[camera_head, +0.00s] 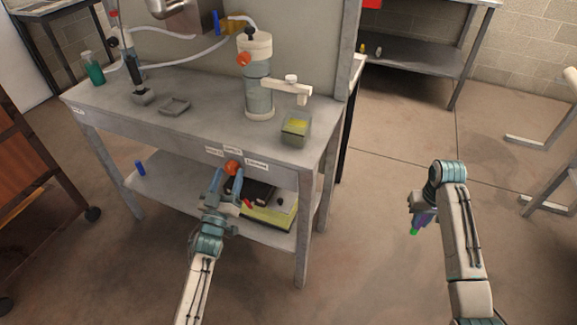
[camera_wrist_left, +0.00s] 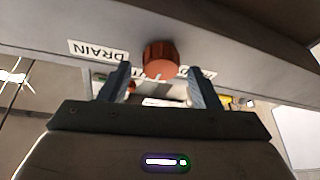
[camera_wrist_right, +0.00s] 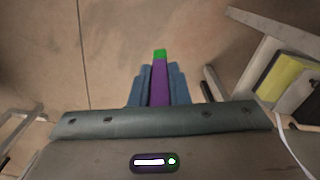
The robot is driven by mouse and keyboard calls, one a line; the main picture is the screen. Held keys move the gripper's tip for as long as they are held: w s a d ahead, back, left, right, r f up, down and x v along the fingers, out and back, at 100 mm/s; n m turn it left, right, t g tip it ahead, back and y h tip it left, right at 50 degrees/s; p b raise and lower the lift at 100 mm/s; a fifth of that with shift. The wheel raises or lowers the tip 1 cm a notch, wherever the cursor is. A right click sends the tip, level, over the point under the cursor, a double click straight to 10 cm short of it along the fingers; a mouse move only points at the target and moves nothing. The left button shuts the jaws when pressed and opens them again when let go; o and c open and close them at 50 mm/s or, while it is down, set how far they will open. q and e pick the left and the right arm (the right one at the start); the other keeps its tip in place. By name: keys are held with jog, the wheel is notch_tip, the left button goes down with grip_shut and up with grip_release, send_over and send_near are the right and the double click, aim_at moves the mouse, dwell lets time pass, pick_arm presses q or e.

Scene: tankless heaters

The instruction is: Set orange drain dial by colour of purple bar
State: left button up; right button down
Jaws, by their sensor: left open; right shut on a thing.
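The orange dial (camera_head: 232,167) sits on the front edge panel of the grey workbench (camera_head: 200,145), among small white labels. In the left wrist view the dial (camera_wrist_left: 160,60) shows upside down, beside a label reading DRAIN (camera_wrist_left: 98,51). My left gripper (camera_head: 228,180) is open, its fingers pointing at the dial with one on either side; I cannot tell if they touch it. My right gripper (camera_head: 416,210) is shut on the purple bar (camera_wrist_right: 159,85), out over the floor at the right. The bar has a bright green end that sticks out past the fingertips.
On the bench stand a cylindrical pump (camera_head: 259,85) with another orange knob, a box with yellow content (camera_head: 296,129) and a green bottle (camera_head: 92,68). The lower shelf (camera_head: 165,185) holds dark and yellow items below the dial. Floor around my right arm is clear.

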pick_arm(q)
jog(key=shift+x, duration=0.8)
jog(key=c, duration=1)
jog(key=shift+m, duration=0.5)
pick_arm(e)
jog(key=shift+r, duration=0.15)
pick_arm(q)
jog(key=m+h, duration=0.2)
jog(key=m, duration=0.2)
jog(key=m+g+h+p, duration=0.1)
jog(key=m+h, duration=0.2)
jog(key=m, duration=0.1)
jog(key=shift+a, duration=0.1)
pick_arm(e)
jog(key=shift+r, duration=0.65)
pick_arm(q)
jog(key=m+g+h+p, duration=0.1)
jog(key=m, duration=0.3)
jog(key=m+g+h, duration=0.2)
jog(key=m, duration=0.2)
jog(key=shift+f+p, duration=0.15)
jog(key=shift+p, duration=0.25)
pick_arm(e)
jog(key=shift+r, duration=0.6)
pick_arm(q)
jog(key=shift+m, duration=0.4)
